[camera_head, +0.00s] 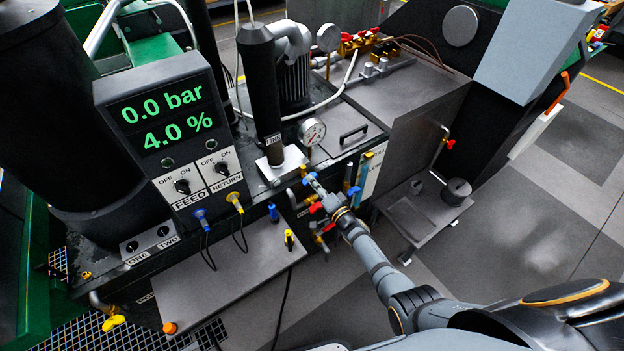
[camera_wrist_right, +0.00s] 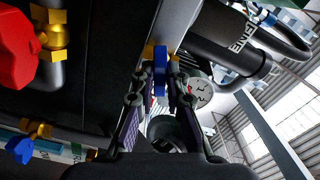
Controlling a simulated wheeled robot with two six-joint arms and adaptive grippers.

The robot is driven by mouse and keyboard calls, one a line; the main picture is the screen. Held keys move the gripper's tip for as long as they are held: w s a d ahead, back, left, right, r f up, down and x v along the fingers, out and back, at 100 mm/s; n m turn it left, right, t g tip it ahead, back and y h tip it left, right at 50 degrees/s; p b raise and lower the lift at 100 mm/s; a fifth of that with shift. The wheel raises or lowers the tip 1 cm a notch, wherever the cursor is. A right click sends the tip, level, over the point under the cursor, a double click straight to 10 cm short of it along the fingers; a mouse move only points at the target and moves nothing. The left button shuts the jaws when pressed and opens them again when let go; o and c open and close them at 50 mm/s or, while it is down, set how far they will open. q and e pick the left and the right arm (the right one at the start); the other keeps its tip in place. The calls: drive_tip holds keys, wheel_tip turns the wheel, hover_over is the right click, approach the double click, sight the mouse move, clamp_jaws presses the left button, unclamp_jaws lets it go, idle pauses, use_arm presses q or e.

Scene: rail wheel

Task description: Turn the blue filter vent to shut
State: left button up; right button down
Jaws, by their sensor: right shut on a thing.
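The blue filter vent handle (camera_wrist_right: 160,72) stands upright between my fingertips in the right wrist view, on a brass fitting. It also shows in the head view (camera_head: 310,177) below the pressure gauge, at the front edge of the machine. My right gripper (camera_head: 317,186) reaches it from the lower right and is shut on it. In the right wrist view, the fingers of my right gripper (camera_wrist_right: 160,82) press on both sides of the handle. The wrist hides part of the fittings behind it. My left gripper is not in view.
Other valves crowd close by: a red handle (camera_wrist_right: 14,50), a lower blue handle (camera_wrist_right: 20,148) and another blue one (camera_head: 353,190). A gauge (camera_head: 312,131) and black filter cylinder (camera_head: 262,90) stand behind. The display (camera_head: 165,112) reads 0.0 bar and 4.0 %.

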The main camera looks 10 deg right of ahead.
drive_tip(key=m+p, duration=0.2)
drive_tip(key=m, duration=0.2)
drive_tip(key=c, duration=1.2)
unclamp_jaws()
drive_tip(key=p+v, duration=0.3)
drive_tip(key=v, duration=0.4)
drive_tip(key=shift+p, duration=0.4)
